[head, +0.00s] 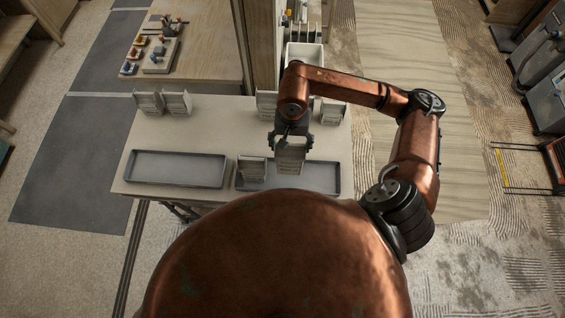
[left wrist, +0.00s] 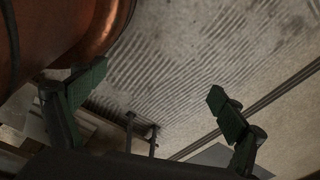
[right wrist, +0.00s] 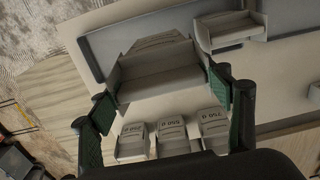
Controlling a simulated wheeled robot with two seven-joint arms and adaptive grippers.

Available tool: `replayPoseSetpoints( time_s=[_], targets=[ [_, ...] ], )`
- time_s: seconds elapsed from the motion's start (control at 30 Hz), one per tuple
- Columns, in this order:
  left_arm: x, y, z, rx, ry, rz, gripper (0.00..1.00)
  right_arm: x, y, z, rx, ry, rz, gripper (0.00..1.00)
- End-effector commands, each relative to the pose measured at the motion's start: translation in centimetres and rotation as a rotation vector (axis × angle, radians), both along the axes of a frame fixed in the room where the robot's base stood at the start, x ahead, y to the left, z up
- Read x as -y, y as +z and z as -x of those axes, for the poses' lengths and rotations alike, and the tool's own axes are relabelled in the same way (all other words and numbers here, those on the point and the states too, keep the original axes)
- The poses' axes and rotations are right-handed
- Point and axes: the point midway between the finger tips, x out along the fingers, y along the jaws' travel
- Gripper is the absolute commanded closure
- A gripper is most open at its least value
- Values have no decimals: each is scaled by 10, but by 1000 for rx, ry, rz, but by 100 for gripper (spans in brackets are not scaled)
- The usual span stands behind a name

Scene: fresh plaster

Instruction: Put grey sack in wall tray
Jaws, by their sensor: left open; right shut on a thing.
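My right gripper (head: 292,141) is shut on a light grey sack (head: 290,158). In the right wrist view, the fingers (right wrist: 164,92) stand on either side of the sack (right wrist: 160,75). The sack overlaps the near-right grey tray (head: 325,178) in the head view; I cannot tell whether it touches the tray. A similar grey sack (head: 252,168) sits in that tray's left end, and it also shows in the right wrist view (right wrist: 228,32). My left gripper (left wrist: 155,100) is open and empty above the floor, outside the head view. No label shows which tray is the wall tray.
An empty grey tray (head: 175,169) lies on the left of the pale table (head: 215,125). Two more sacks (head: 150,103) (head: 178,102) stand at the back left, and several (right wrist: 172,134) stand behind my right gripper. A white bin (head: 304,55) is beyond the table.

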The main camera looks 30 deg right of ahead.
Motion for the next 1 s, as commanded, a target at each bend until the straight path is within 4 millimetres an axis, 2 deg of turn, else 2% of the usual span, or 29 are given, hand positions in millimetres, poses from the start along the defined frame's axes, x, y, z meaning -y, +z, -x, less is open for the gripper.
replayPoseSetpoints(
  time_s=[0.13,0.3,0.4,0.57,0.8,1.0],
  targets=[
    [0,5,17,-21,4,0,8,-4,-19,0,-6,-2,-3,86],
    [-1,9,50,-61,13,-2,8,-8,-46,-3,-4,10,-3,86],
    [-1,10,59,-72,16,-3,8,-8,-55,-4,-1,12,-3,86],
    [-1,11,53,-64,14,-2,8,-8,-63,-4,-1,12,-3,86],
    [0,20,22,-24,7,1,8,-8,-91,-3,-3,10,-3,86],
    [0,20,24,-27,7,0,8,-7,-97,-4,1,11,-2,86]
  ],
)
